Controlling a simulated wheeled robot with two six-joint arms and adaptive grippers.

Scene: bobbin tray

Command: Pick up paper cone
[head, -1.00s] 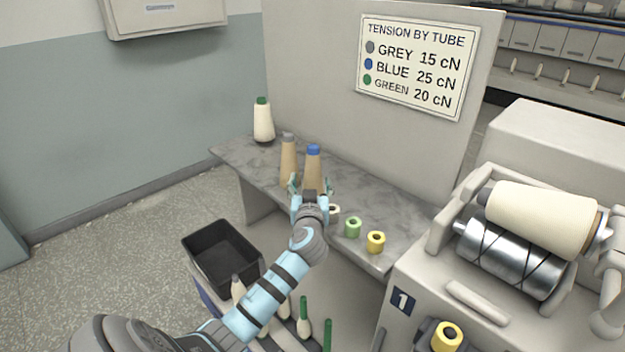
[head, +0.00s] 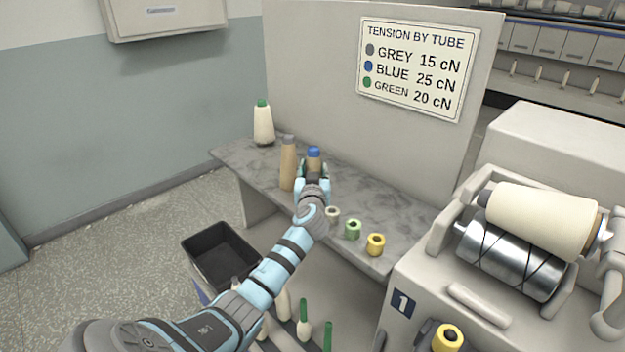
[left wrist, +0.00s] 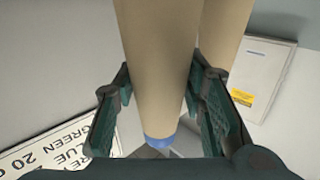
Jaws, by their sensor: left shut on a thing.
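The paper cone with a blue tip (head: 314,154) stands on the grey shelf. In the left wrist view the tan cone (left wrist: 157,70) fills the middle, its blue tip low in the picture. My left gripper (head: 313,172) is shut on this cone, with a green finger pad (left wrist: 160,105) on each side of it. A second paper cone with a grey tip (head: 288,165) stands just to its left. The lower part of the blue-tipped cone is hidden behind my gripper. My right gripper is not in view.
A white yarn cone with a green tip (head: 263,124) stands at the shelf's far left. White (head: 332,214), green (head: 353,229) and yellow (head: 376,244) small bobbins line the shelf's front. A black bin (head: 221,255) is below. A panel with a tension sign (head: 412,70) rises behind.

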